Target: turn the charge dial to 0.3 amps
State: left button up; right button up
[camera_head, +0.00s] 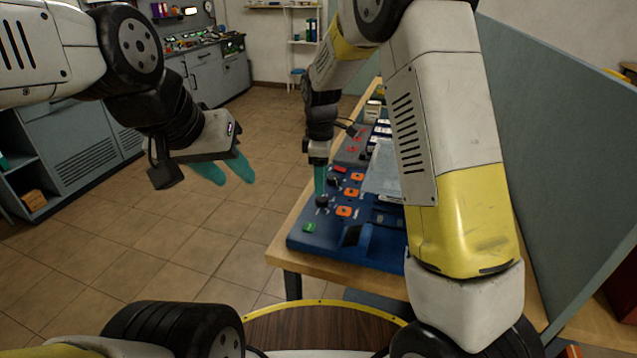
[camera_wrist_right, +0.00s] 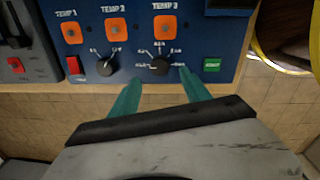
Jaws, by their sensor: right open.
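A blue control panel (camera_head: 300,236) lies on a wooden bench in the head view. In the right wrist view, the panel (camera_wrist_right: 190,48) carries two black dials with white scale marks, one on the left (camera_wrist_right: 107,66) and one on the right (camera_wrist_right: 160,66). The scale lettering is too small to read, so I cannot tell which is the charge dial. My right gripper (camera_wrist_right: 159,78) is open, its teal fingertips either side of the right dial's near edge; contact is unclear. It points down at the panel in the head view (camera_head: 320,182). My left gripper (camera_head: 226,172) is open and empty over the floor.
Orange displays (camera_wrist_right: 165,27) sit above the dials. A red switch (camera_wrist_right: 73,65) is left of them and a green button (camera_wrist_right: 212,65) right. A grey-blue partition (camera_head: 560,150) stands right of the bench. Tiled floor (camera_head: 225,225) is clear on the left.

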aim_at(321, 198)
notch_tip(321, 198, down, 6)
jog(key=shift+w, duration=0.15)
grip_shut()
dwell(0.3)
